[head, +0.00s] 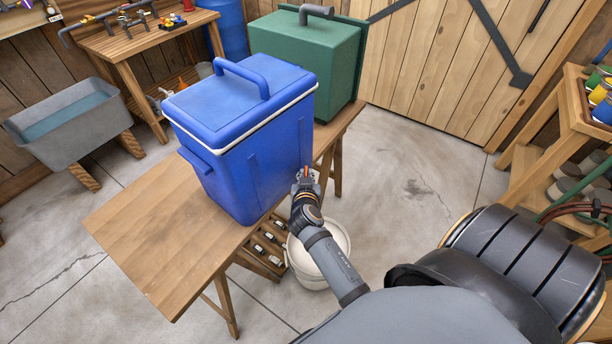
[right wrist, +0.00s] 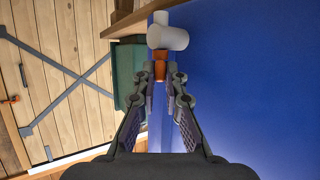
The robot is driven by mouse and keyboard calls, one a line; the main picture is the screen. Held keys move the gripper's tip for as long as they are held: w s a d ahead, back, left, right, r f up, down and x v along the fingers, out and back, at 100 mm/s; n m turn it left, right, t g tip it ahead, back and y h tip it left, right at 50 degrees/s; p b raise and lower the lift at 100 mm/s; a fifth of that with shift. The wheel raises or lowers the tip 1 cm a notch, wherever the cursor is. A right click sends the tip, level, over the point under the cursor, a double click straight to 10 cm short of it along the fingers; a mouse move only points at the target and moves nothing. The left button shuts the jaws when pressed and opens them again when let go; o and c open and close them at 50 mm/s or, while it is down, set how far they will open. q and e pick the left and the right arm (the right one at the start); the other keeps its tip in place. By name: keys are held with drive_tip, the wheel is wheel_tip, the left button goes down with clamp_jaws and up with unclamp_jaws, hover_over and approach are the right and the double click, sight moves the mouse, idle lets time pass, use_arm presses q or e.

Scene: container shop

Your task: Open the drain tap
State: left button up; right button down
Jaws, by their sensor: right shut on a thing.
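A blue cooler (head: 240,130) with a white lid seam and a carry handle stands on a wooden table (head: 140,240). In the right wrist view its drain tap (right wrist: 168,38) has a white body against the cooler's blue wall (right wrist: 250,90). An orange lever (right wrist: 160,66) sticks out from the tap towards me. My right gripper (head: 305,177) is at the cooler's lower right side. In the right wrist view, the fingertips of my right gripper (right wrist: 163,80) are closed around the orange lever. In the head view the gripper hides most of the tap. My left gripper is out of view.
A white bucket (head: 306,274) stands on the floor below my right forearm. A green box (head: 305,50) stands behind the cooler on the same table. A grey water trough (head: 72,130) is at the left. A wooden rack (head: 545,140) is at the right. The middle floor is clear.

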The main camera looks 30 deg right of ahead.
drive_tip(key=shift+s+d+n+t+y+b, duration=0.1)
drive_tip(key=shift+d+n+t+y+b, duration=0.2)
drive_tip(key=shift+n+y+b, duration=1.05)
drive_tip(key=shift+s+d+n+t+y+b, duration=0.1)
drive_tip(key=shift+d+n+t+y+b, duration=0.25)
drive_tip(key=shift+n+y, duration=1.95)
drive_tip(key=shift+d+n+t+y+b, duration=0.15)
drive_tip(key=shift+d+n+y+b, duration=0.25)
drive_tip(key=shift+n+y+b, duration=1)
drive_tip(key=shift+y+p, duration=0.5)
drive_tip(key=shift+y, duration=0.25)
drive_tip(key=c, duration=1.4)
unclamp_jaws()
